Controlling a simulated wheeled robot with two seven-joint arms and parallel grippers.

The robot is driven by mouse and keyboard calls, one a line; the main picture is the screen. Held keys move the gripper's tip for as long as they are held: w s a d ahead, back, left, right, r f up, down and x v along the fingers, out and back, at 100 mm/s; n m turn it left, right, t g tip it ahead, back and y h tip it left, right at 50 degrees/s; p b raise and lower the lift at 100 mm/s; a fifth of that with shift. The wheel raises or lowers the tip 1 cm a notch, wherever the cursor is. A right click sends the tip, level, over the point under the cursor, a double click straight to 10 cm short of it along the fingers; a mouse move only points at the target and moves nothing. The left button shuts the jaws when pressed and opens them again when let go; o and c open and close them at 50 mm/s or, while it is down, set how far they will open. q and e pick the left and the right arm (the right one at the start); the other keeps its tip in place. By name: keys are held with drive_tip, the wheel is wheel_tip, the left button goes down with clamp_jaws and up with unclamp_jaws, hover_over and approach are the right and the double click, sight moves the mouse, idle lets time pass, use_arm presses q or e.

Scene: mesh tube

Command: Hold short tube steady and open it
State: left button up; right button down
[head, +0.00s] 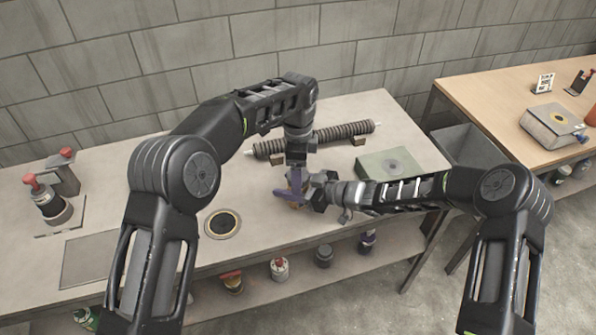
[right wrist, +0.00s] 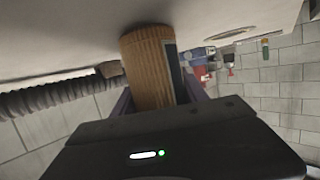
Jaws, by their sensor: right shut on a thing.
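The short tube (right wrist: 148,72) is an orange-brown ribbed cylinder with a dark panel along one side in the right wrist view. It appears upright on or very near the pale table (head: 130,235). My right gripper (right wrist: 160,95) is shut on it, with a purple finger on each side. In the head view the tube (head: 294,181) is mostly hidden behind my grippers. My left gripper (head: 296,170) comes down from above onto the tube's place, close beside the right gripper. Its fingertips are too hidden to tell whether they grip the tube or whether its top is open.
A long dark ribbed tube (head: 345,131) lies behind on small blocks. A grey-green box (head: 390,163) stands to the right, a round dark inset (head: 223,223) to the left. Red-topped devices (head: 48,205) stand at far left. Several small items sit on the shelf below.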

use_arm(q)
drive_tip(key=c, duration=1.5)
drive_tip(key=n, duration=0.3)
drive_tip(key=o, duration=1.6)
drive_tip(key=shift+r, duration=2.3)
